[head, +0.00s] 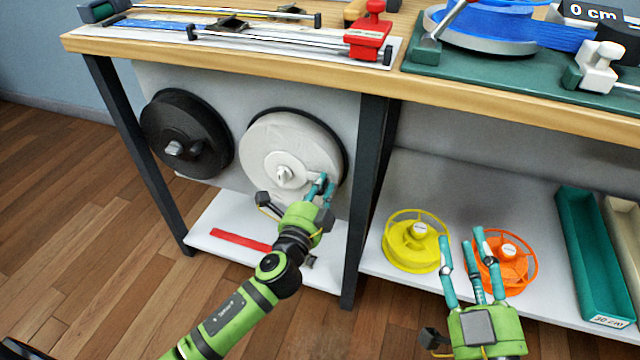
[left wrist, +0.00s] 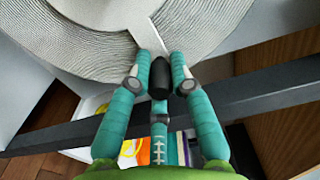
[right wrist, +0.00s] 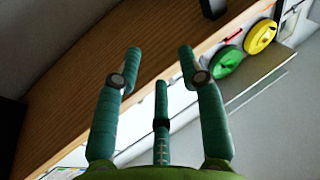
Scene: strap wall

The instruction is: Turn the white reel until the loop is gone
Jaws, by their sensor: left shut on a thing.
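The white reel (head: 268,145) is mounted on the grey panel under the bench, and its ridged face fills the top of the left wrist view (left wrist: 95,45). A white crank arm (head: 300,180) runs from its hub toward the lower right. My left gripper (head: 323,186) is shut on the dark crank knob (left wrist: 160,78) at the arm's end. My right gripper (head: 461,237) is open and empty, in front of the lower shelf. I cannot make out a loop of strap at the white reel. A blue strap coil (head: 485,25) lies on the bench top, cut off by the picture's edge.
A black reel (head: 185,133) hangs left of the white one. Yellow (head: 414,240) and orange (head: 515,268) spools and a green tray (head: 590,250) are on the lower shelf. A dark bench leg (head: 368,190) stands just right of the white reel. A display reads 0 cm (head: 592,12).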

